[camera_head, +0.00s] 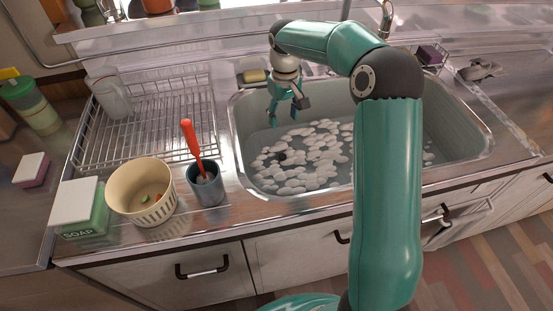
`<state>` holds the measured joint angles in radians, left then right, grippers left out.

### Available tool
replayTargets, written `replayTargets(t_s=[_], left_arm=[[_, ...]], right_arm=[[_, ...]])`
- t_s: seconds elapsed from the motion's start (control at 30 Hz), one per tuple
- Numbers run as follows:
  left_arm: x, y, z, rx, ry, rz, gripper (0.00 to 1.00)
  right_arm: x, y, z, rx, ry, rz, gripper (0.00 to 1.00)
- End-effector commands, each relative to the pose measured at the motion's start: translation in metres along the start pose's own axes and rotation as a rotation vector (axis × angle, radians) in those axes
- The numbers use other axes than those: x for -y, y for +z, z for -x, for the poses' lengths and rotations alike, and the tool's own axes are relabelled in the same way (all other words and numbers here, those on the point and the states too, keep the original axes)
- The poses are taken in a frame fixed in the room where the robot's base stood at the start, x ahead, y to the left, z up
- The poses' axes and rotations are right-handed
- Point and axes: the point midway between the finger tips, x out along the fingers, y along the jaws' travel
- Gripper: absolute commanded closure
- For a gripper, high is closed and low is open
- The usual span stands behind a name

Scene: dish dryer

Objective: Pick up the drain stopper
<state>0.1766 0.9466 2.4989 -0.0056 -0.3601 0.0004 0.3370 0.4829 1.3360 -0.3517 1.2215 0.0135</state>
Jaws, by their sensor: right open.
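A small dark spot (281,158) shows among the white suds in the sink (262,133). I cannot tell whether it is the drain stopper or the drain. My right gripper (284,117) is open over the back left part of the sink, farther back than the dark spot and apart from it. Nothing shows between its fingers. My right arm crosses the sink and hides much of its right half. My left gripper is not in view.
Left of the sink stand a wire dish rack (150,140) with a glass jar (110,95), a cream bowl (142,203), a grey cup (206,188) with a red-handled brush (190,138), and a soap box (82,210). A sponge (254,76) lies behind the sink.

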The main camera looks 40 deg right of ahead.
Motion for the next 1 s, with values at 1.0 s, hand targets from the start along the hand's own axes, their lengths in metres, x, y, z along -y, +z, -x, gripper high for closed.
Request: replayTargets(t_s=[1.0], left_arm=[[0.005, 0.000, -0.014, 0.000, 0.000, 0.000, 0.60]], right_arm=[[0.007, 0.005, -0.148, 0.006, -0.001, 0.005, 0.45]])
